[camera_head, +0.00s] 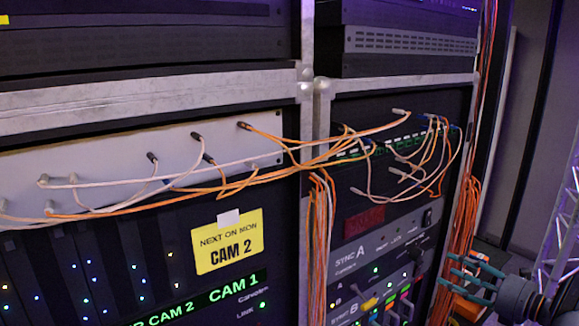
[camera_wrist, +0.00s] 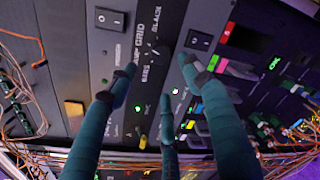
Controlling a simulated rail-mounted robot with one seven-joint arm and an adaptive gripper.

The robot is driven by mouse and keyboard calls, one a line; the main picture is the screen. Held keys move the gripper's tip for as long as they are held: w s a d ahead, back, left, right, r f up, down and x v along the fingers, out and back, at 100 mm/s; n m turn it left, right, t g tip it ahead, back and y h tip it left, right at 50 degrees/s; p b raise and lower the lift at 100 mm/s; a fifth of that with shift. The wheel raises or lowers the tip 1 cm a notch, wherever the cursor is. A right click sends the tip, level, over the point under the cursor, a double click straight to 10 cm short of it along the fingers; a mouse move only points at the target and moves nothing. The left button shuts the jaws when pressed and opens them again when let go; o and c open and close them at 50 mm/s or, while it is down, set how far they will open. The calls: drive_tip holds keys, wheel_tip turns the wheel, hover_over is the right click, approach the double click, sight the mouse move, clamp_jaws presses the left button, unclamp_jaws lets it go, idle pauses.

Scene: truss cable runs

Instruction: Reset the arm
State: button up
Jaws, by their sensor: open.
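My gripper (camera_head: 468,277) shows at the lower right of the head view, with teal fingers pointing left toward the rack's right side. In the wrist view my gripper (camera_wrist: 158,75) has its teal fingers spread apart, with nothing between them. The fingers are in front of a dark rack panel (camera_wrist: 150,20) with rocker switches and small lights. I cannot tell the exact gap between fingertips and panel. Most of my arm is outside the head view.
Orange and white cables (camera_head: 300,160) run across the rack front. An orange bundle (camera_head: 465,215) hangs down the rack's right edge, close to my gripper. A yellow CAM 2 note (camera_head: 228,242) is on the left rack. A metal truss (camera_head: 562,235) stands at far right.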

sight(421, 257)
drive_tip(key=x, duration=0.9)
drive_tip(key=shift+w+a, duration=0.15)
drive_tip(key=shift+w, duration=0.05)
drive_tip(key=shift+f+n+b, duration=0.25)
drive_tip(key=shift+n+b, duration=0.45)
drive_tip(key=shift+b, duration=0.1)
drive_tip(key=shift+n+b, duration=0.4)
drive_tip(key=shift+n, duration=0.2)
drive_tip(key=n+t+b, duration=0.1)
drive_tip(key=n+b, duration=0.2)
drive_tip(key=n, duration=0.1)
drive_tip(key=shift+s+n+h, duration=0.1)
drive_tip(key=shift+n+h, duration=0.2)
drive_tip(key=shift+n, duration=0.1)
drive_tip(key=n+b, duration=0.1)
drive_tip(key=n, duration=0.3)
drive_tip(key=shift+r+n+t, duration=0.1)
drive_tip(key=shift+n+t, duration=0.2)
drive_tip(key=shift+n, duration=0.1)
drive_tip(key=n, duration=0.4)
drive_tip(key=shift+n+b, duration=0.3)
drive_tip(key=shift+b, duration=0.05)
drive_tip(key=shift+s+d+b, duration=0.35)
drive_tip(key=shift+b, duration=0.05)
drive_tip(key=shift+s+d, duration=0.2)
drive_tip(key=shift+s, duration=0.2)
